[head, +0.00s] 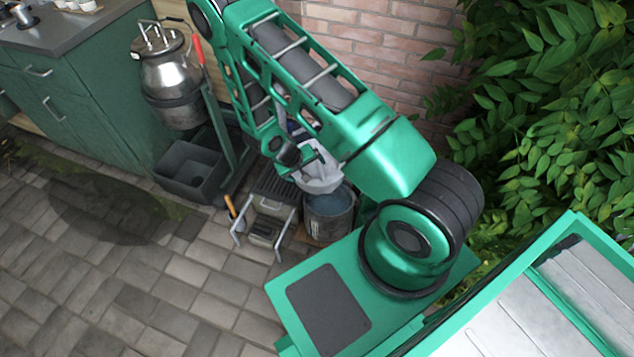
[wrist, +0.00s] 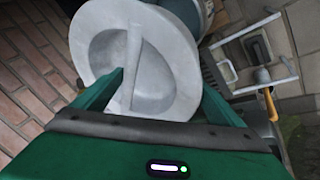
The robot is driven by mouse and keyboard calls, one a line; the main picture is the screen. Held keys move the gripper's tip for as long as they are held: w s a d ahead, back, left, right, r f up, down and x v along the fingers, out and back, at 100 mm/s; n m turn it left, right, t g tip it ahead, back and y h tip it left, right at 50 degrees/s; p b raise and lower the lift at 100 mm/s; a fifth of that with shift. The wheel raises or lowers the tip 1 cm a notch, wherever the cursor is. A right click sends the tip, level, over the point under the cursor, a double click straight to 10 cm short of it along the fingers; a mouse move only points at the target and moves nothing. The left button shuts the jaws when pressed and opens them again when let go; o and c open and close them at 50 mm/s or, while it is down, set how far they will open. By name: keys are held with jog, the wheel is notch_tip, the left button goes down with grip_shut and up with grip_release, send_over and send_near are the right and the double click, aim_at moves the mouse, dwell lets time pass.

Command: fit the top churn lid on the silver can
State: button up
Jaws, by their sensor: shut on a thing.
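The pale grey churn lid (head: 322,178) is a round, dished disc with a bar across it. In the wrist view the lid (wrist: 175,75) fills the upper middle, tilted, with its bar between the fingers of my gripper (wrist: 160,90). My gripper (head: 292,156) is shut on it, partly hidden by my arm in the head view. The silver can (head: 172,85) is at the upper left of the head view, apart from my gripper. It hangs upright in a green stand with a red-handled lever. I cannot tell whether its mouth is open.
A grey bin (head: 190,168) sits under the can. A green cabinet (head: 95,100) is at left, a brick wall (head: 370,40) behind, leaves at right. Front-left paving is clear.

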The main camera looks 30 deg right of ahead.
jog(key=s+d+f, duration=0.1)
jog(key=d+f, duration=0.3)
jog(key=f, duration=0.9)
jog(key=shift+s+d+m, duration=0.2)
jog(key=shift+s+m, duration=0.1)
jog(key=shift+s, duration=0.1)
jog(key=shift+s+r, duration=0.1)
jog(key=shift+r, duration=0.05)
dwell(0.5)
jog(key=shift+f, duration=1.9)
dwell(1.1)
jog(key=shift+s+f+y, duration=0.1)
jog(key=shift+f+y, duration=0.2)
jog(key=shift+f, duration=0.05)
